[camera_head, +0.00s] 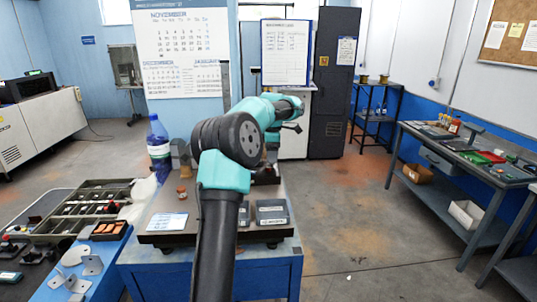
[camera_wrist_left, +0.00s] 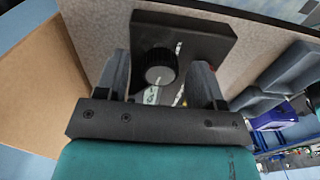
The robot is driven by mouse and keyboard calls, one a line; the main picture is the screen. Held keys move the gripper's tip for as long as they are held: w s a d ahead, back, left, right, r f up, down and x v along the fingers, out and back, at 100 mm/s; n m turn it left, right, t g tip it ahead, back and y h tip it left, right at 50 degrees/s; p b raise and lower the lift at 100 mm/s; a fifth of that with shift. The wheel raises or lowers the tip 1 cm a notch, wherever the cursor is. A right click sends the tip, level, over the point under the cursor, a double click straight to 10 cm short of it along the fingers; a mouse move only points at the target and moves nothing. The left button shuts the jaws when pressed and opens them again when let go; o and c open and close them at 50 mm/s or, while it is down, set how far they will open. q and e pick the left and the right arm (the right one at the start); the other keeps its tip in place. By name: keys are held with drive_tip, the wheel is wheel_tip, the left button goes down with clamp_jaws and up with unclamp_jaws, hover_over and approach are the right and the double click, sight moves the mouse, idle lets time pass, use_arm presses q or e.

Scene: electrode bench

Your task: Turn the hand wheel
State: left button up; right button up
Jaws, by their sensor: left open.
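The hand wheel (camera_wrist_left: 160,68) shows in the left wrist view as a small black round knob with a pale grey face. It sits on a dark rectangular block (camera_wrist_left: 205,38). My left gripper (camera_wrist_left: 160,75) is open, with one finger on each side of the wheel in the picture. Gaps show between the fingers and the wheel; I cannot tell the remaining distance in depth. In the head view my left gripper (camera_head: 291,127) is small and partly hidden by my own arm. The wheel cannot be made out there. My right gripper is not in view.
A blue workbench (camera_head: 150,279) stands in front, carrying a blue bottle (camera_head: 158,150), a paper label (camera_head: 167,221) and dark boxes (camera_head: 272,213). Trays of small parts (camera_head: 92,197) lie at left. Another bench (camera_head: 450,160) stands at right, with open floor between.

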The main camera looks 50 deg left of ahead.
use_arm(q)
drive_tip(key=shift+c, duration=0.3)
drive_tip(key=c, duration=0.9)
drive_tip(key=shift+o, duration=0.2)
drive_tip(key=shift+m, duration=0.3)
